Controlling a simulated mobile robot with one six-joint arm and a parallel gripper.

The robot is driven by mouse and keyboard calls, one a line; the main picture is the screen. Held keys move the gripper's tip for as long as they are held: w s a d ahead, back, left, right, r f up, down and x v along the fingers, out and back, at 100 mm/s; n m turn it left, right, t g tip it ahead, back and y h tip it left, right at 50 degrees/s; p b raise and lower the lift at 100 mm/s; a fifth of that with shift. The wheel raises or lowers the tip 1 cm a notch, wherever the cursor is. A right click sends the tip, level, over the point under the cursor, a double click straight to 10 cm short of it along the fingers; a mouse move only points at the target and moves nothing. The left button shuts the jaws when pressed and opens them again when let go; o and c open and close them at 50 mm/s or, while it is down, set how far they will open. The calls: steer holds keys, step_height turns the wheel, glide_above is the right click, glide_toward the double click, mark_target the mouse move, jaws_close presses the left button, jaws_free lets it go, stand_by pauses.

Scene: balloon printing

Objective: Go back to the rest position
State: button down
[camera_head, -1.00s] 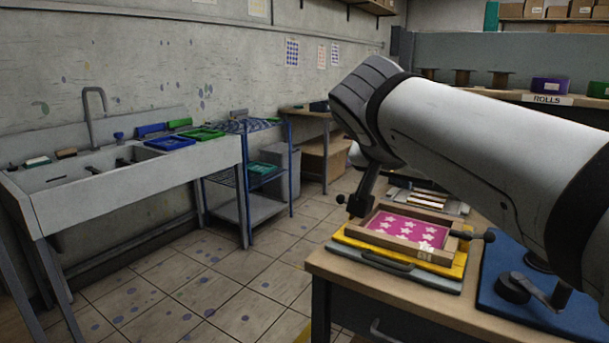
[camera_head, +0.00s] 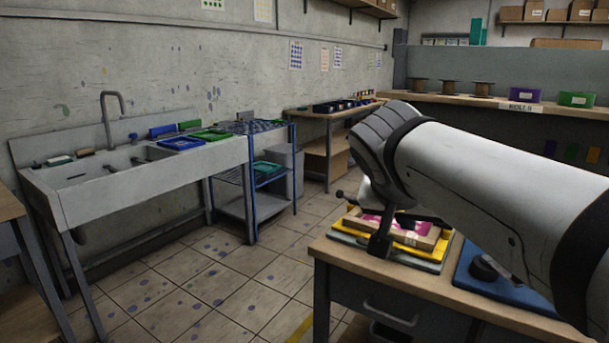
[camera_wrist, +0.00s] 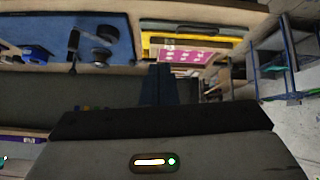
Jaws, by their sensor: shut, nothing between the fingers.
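My gripper (camera_wrist: 160,84) shows in the wrist view as dark fingers held together, with nothing between them. It is clear of the printing frame (camera_wrist: 183,55), which shows its pink sheet with white stars beyond the fingertips. In the head view my white arm reaches in from the right over the worktable (camera_head: 345,258). It partly hides the wooden printing frame (camera_head: 424,241) on its yellow base (camera_head: 403,247).
A blue mat (camera_head: 500,281) with a dark tool lies on the worktable beside the frame. A sink (camera_head: 120,185) and a blue wire rack (camera_head: 262,185) stand along the left wall. The tiled floor (camera_head: 215,275) between is clear.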

steer(key=s+f+n+g+y+p, duration=0.2)
steer(key=s+f+p, duration=0.2)
steer(key=s+p, duration=0.2)
steer(key=s+a+f+n+g+y+p, duration=0.1)
steer(key=s+f+n+g+y+p, duration=0.1)
steer(key=s+p, duration=0.4)
step_height(320, 180, down, 2)
steer(key=shift+s+f+n+y+p, duration=0.15)
steer(key=shift+s+n+y+p, duration=0.15)
steer(key=shift+n+p, duration=0.35)
steer(key=shift+w+a, duration=0.1)
